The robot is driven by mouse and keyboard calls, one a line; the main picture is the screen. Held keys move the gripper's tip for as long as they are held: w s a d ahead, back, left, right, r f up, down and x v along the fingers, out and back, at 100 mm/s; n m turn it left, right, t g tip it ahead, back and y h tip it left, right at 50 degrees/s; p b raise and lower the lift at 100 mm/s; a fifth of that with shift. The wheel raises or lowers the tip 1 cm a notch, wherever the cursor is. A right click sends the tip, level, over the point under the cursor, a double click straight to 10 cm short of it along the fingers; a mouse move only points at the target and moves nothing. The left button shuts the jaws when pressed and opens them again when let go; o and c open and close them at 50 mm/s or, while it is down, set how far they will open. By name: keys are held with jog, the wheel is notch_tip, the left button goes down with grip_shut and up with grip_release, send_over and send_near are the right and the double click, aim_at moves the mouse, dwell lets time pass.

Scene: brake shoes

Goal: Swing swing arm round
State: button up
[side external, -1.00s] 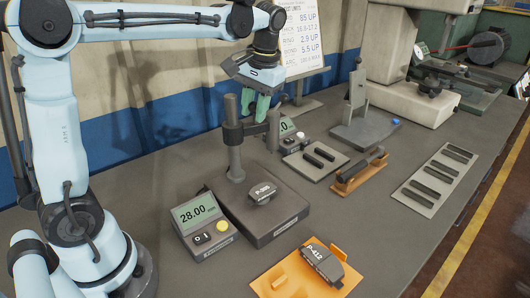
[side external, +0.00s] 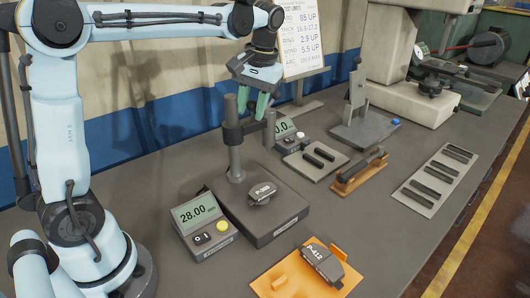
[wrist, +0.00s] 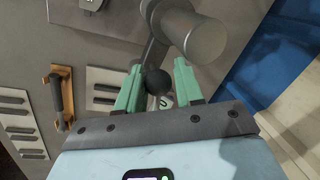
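The swing arm (side external: 254,126) sticks out from the upright post (side external: 233,145) of the gauge stand. In the wrist view the post top shows as a grey cylinder (wrist: 195,35). A black ball knob (wrist: 157,82) appears between my two green fingers there, with gaps on both sides. My gripper (side external: 255,108) is above and beside the swing arm, pointing down, with its fingers spread; the wrist view also shows the gripper (wrist: 157,80) empty. I cannot tell how far the fingertips are above the knob. A P-marked brake shoe (side external: 261,193) sits on the stand's base (side external: 270,222).
A readout box (side external: 205,226) showing 28.00 stands left of the base. An orange fixture (side external: 277,284) with the P-412 shoe (side external: 322,262) lies in front. A second readout (side external: 286,128) and a plate of dark bars (side external: 304,168) are behind. A whiteboard (side external: 302,35) stands behind the gripper.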

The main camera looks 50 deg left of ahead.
jog(key=shift+o, duration=1.1)
jog(key=shift+r, duration=0.1)
notch_tip(320, 180, up, 12)
jog(key=w+d, duration=0.1)
jog(key=d, duration=0.1)
